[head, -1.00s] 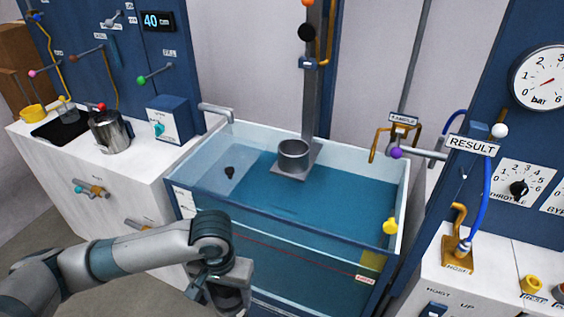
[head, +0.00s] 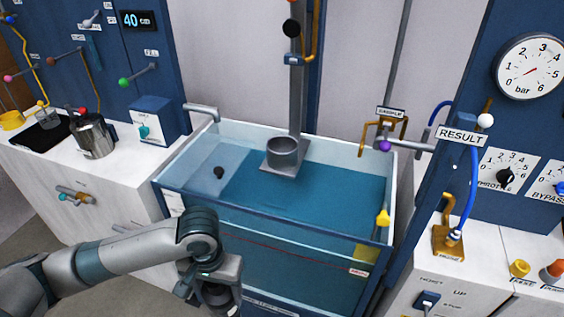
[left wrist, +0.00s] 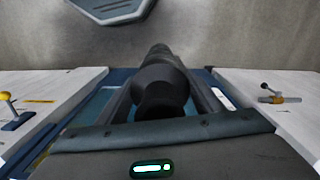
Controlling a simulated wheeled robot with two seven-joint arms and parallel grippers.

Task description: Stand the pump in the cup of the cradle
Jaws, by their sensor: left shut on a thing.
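The cradle's cup (head: 284,152) is a grey open cylinder. It stands on a flat plate (head: 275,169) at the foot of a metal post, over the water tank. My left gripper (head: 216,297) is low in front of the tank's front wall, to the left of the cup and nearer to me. In the left wrist view the gripper (left wrist: 162,92) is shut on the pump (left wrist: 158,85), a dark, rounded, stepped body between the fingers. In the head view the pump is mostly hidden by my wrist. My right gripper is not in view.
The glass tank (head: 345,228) holds blue water. A small black object (head: 218,172) is at its left side and a yellow piece (head: 383,217) at its right wall. White counters flank the tank, with a metal jug (head: 92,137) on the left one. A purple-knobbed lever (head: 384,146) stands behind right.

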